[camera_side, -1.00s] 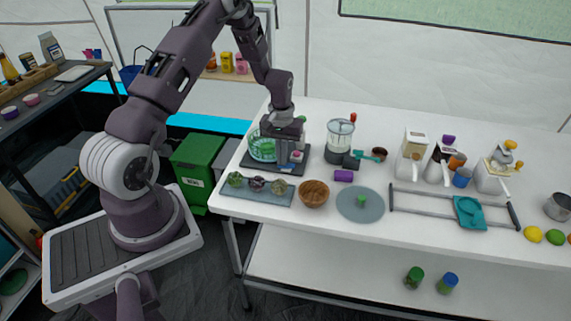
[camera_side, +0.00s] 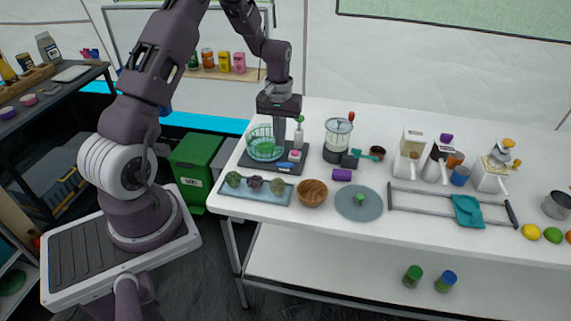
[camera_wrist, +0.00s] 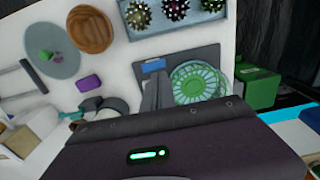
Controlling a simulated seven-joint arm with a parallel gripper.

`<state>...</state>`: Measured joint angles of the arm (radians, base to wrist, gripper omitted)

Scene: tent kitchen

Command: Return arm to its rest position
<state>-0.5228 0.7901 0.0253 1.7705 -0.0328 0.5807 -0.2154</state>
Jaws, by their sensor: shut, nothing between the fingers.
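My gripper (camera_side: 280,139) hangs above the dark tray (camera_side: 262,168) at the left end of the white table, pointing down. Its fingers are together with nothing between them. In the side view it is just right of the green wire basket (camera_side: 265,146). In the wrist view the fingers (camera_wrist: 157,90) show beside the basket (camera_wrist: 197,82), over the dark tray (camera_wrist: 206,58). Small pink-topped and blue items and a dispenser bottle (camera_side: 298,135) stand on or by the tray.
A green bin (camera_side: 195,165) stands left of the table. A shelf of jars (camera_side: 222,74) is behind my arm. Space above the table is clear.

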